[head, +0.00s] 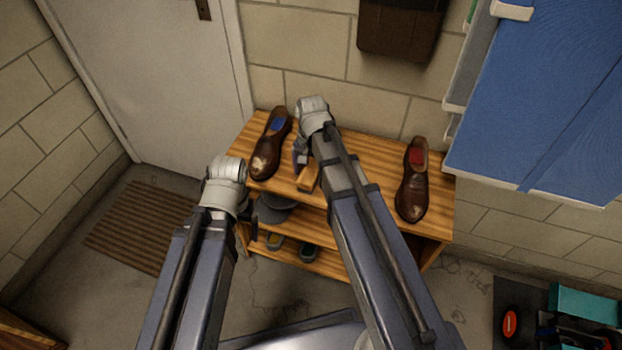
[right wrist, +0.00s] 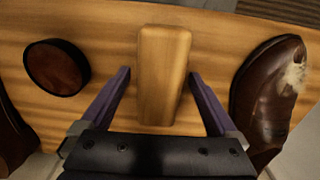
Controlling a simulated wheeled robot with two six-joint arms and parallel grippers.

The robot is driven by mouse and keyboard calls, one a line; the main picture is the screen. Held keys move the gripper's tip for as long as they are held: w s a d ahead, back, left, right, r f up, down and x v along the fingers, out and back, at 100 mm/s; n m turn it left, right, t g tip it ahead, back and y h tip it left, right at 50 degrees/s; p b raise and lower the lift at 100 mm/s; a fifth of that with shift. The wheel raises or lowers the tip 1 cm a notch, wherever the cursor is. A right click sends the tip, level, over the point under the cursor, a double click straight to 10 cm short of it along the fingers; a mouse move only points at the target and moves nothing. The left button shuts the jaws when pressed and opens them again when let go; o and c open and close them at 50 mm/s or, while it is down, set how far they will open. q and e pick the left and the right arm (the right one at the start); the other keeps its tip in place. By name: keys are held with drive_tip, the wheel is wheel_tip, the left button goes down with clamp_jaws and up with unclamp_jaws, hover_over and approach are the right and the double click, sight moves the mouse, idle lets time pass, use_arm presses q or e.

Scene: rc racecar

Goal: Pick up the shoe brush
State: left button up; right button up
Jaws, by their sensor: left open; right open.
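The shoe brush (head: 307,178) has a light wooden block. It lies on top of the wooden bench, between two brown shoes, partly hidden by my right arm in the head view. In the right wrist view the brush (right wrist: 163,75) sits between the two fingers of my right gripper (right wrist: 159,76). The fingers are open, one on each side, with gaps to the wood. In the head view my right gripper (head: 300,152) is just behind the brush. My left gripper (head: 252,226) is open and empty, in front of the bench's left side.
A left shoe (head: 270,145) and a right shoe (head: 412,182) stand on the bench (head: 370,160). A round polish tin (right wrist: 57,66) lies beside the brush. Lower shelves hold a cap (head: 272,211) and more footwear. A blue panel (head: 545,95) overhangs at right.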

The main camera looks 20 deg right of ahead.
sight(311, 168)
drive_tip(key=shift+c, duration=0.2)
drive_tip(key=c, duration=1.5)
drive_tip(key=shift+o, duration=0.2)
wheel_tip(311, 168, up, 10)
drive_tip(key=p, duration=1)
